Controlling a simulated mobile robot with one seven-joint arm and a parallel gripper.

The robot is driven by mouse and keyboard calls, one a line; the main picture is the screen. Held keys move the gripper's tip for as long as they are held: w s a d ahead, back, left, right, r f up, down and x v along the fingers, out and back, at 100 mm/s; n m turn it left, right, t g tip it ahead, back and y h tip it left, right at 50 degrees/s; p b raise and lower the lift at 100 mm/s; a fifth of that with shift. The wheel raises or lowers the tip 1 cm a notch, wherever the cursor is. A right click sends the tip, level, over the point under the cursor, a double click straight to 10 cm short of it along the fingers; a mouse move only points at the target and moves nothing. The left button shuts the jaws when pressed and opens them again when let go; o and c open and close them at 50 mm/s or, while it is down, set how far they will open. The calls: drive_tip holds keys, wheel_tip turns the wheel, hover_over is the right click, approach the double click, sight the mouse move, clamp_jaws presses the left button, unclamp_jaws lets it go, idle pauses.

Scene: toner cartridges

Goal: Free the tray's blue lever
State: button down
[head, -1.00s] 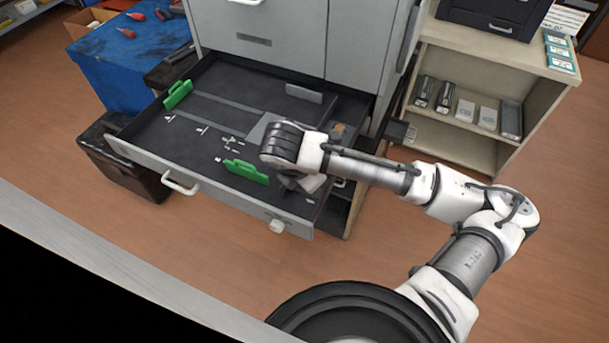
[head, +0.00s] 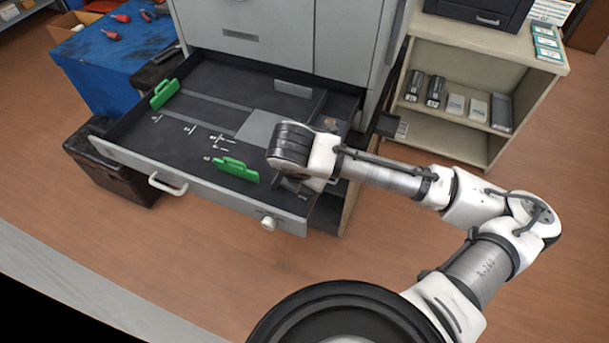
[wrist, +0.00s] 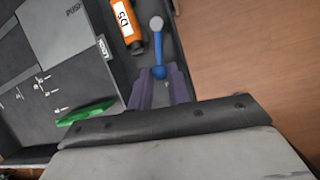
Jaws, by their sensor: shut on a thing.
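In the wrist view the blue lever (wrist: 158,58) lies in a dark channel along the right side of the tray, with a pale grey round end at the top and a blue ball at the bottom. My gripper (wrist: 160,78) has its two purple fingers on either side of the blue ball, shut on it. In the head view my gripper's fingertips and the lever are hidden by my wrist. The open tray (head: 180,178) is a grey-fronted drawer pulled out of the printer.
An orange cartridge (wrist: 128,22) lies close left of the lever. Green guides stand in the tray, one at front (head: 236,169) and one at left (head: 164,93). A shelf (head: 450,133) with cartridges stands right. Floor between is free.

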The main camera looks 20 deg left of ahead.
drive_tip(key=c, duration=1.3)
unclamp_jaws()
drive_tip(key=shift+a, duration=0.1)
